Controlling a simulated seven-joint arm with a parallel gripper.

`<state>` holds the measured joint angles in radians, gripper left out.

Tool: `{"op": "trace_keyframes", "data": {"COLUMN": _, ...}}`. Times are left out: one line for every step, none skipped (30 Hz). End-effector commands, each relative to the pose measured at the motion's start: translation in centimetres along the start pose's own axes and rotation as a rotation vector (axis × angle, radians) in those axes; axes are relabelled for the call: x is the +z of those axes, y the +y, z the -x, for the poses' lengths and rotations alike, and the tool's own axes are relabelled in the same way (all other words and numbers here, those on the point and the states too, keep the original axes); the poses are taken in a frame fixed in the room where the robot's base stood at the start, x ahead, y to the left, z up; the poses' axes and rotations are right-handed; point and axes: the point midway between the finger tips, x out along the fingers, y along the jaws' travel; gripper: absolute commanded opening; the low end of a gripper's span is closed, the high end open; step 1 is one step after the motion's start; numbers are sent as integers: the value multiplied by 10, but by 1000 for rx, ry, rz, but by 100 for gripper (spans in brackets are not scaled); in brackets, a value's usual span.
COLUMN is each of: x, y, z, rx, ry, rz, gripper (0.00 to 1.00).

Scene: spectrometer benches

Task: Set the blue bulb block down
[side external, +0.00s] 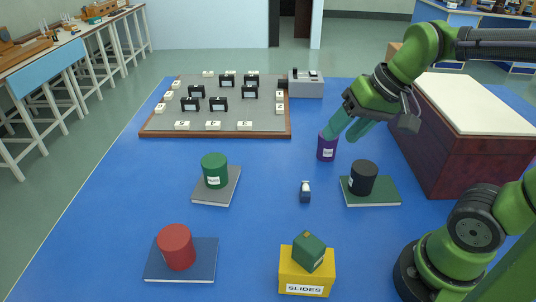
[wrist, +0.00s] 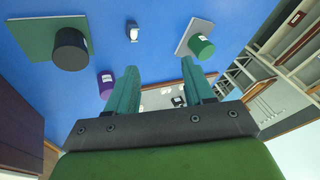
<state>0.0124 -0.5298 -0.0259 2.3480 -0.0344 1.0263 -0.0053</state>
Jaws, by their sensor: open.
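The blue bulb block (side external: 305,191) is a small dark block with a pale top. It stands on the blue table, between the green and black cylinders, and also shows in the wrist view (wrist: 133,33), beyond my fingertips. My gripper (side external: 346,130) is open with nothing between its green fingers (wrist: 160,66). In the side view it is behind and to the right of the block, clear of it. A purple cylinder (side external: 327,151) stands close to the fingers in the picture; in the wrist view it lies outside the left finger (wrist: 105,86).
A green cylinder (side external: 214,172) stands on a grey book, a black one (side external: 363,178) on a green book, and a red one (side external: 175,249) on a blue book. A yellow slides box (side external: 305,272) carries a green block. A grey board (side external: 218,112) holds several small blocks. Bare table surrounds the bulb block.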

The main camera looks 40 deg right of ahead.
Motion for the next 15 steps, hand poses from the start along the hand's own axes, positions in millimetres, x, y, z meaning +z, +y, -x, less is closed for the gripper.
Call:
{"op": "trace_keyframes", "data": {"x": 9, "y": 1, "z": 6, "rx": -19, "ry": 49, "rz": 26, "gripper": 52}}
{"op": "trace_keyframes", "data": {"x": 12, "y": 1, "z": 8, "rx": -27, "ry": 71, "rz": 38, "gripper": 52}}
{"op": "trace_keyframes", "data": {"x": 16, "y": 1, "z": 10, "rx": -37, "ry": 98, "rz": 52, "gripper": 52}}
{"op": "trace_keyframes", "data": {"x": 19, "y": 2, "z": 10, "rx": -42, "ry": 113, "rz": 60, "gripper": 52}}
{"op": "trace_keyframes", "data": {"x": 21, "y": 2, "z": 11, "rx": -46, "ry": 127, "rz": 68, "gripper": 52}}
{"op": "trace_keyframes", "data": {"x": 23, "y": 2, "z": 12, "rx": -50, "ry": 140, "rz": 75, "gripper": 52}}
{"op": "trace_keyframes", "data": {"x": 24, "y": 3, "z": 12, "rx": -52, "ry": 148, "rz": 79, "gripper": 52}}
{"op": "trace_keyframes", "data": {"x": 24, "y": 3, "z": 13, "rx": -54, "ry": 154, "rz": 82, "gripper": 52}}
{"op": "trace_keyframes", "data": {"x": 25, "y": 3, "z": 13, "rx": -55, "ry": 157, "rz": 83, "gripper": 52}}
{"op": "trace_keyframes", "data": {"x": 25, "y": 3, "z": 13, "rx": -55, "ry": 158, "rz": 84, "gripper": 52}}
{"op": "trace_keyframes", "data": {"x": 25, "y": 3, "z": 13, "rx": -56, "ry": 158, "rz": 84, "gripper": 52}}
{"op": "trace_keyframes", "data": {"x": 25, "y": 3, "z": 12, "rx": -55, "ry": 158, "rz": 84, "gripper": 52}}
{"op": "trace_keyframes", "data": {"x": 25, "y": 3, "z": 12, "rx": -55, "ry": 157, "rz": 84, "gripper": 52}}
{"op": "trace_keyframes", "data": {"x": 25, "y": 3, "z": 12, "rx": -55, "ry": 157, "rz": 83, "gripper": 52}}
{"op": "trace_keyframes", "data": {"x": 25, "y": 3, "z": 13, "rx": -55, "ry": 157, "rz": 83, "gripper": 52}}
